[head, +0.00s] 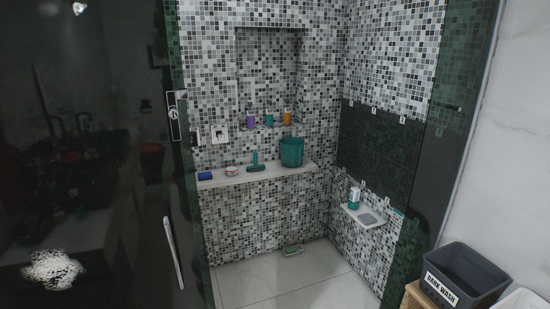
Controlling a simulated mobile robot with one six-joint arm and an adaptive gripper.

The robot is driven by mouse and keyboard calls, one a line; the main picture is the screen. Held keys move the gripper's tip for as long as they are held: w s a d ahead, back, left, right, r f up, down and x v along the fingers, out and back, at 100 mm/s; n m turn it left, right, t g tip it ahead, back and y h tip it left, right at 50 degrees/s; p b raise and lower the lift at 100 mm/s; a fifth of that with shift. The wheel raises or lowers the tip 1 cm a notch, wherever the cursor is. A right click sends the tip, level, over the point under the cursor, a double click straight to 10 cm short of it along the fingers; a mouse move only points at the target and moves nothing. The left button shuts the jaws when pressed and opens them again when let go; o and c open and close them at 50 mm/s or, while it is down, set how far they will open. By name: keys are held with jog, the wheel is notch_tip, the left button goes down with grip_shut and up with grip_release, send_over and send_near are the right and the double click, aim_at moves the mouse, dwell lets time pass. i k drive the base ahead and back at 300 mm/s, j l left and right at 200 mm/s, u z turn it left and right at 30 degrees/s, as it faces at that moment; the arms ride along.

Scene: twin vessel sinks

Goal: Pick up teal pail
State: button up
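The teal pail (291,152) stands upright on the right part of a pale ledge (230,181) inside a tiled shower recess. It looks like a plain round tub, and its inside is hidden from this angle. My gripper is not in the head view, so its state does not show. Nothing touches the pail from above or in front.
Left of the pail, the ledge holds a teal squeegee-like tool (255,162), a pink tin (232,171) and a blue block (205,176). Bottles (269,118) stand behind. Dark glass (85,150) flanks the left. A dark bin (462,277) stands front right. The shower floor (290,283) is mostly clear.

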aim_at(291, 149)
jog(key=i+l+u, duration=0.1)
jog(key=i, duration=0.45)
jog(key=i+l, duration=0.1)
jog(key=i, duration=0.45)
jog(key=i+l+u, duration=0.15)
jog(key=i, duration=0.4)
jog(key=i+l+u, duration=0.1)
jog(key=i, duration=0.4)
jog(key=i+l, duration=0.3)
jog(key=i, duration=0.25)
jog(key=i+l+u, duration=0.15)
jog(key=i, duration=0.4)
jog(key=i+l, duration=0.35)
jog(key=i, duration=0.15)
jog(key=u, duration=0.05)
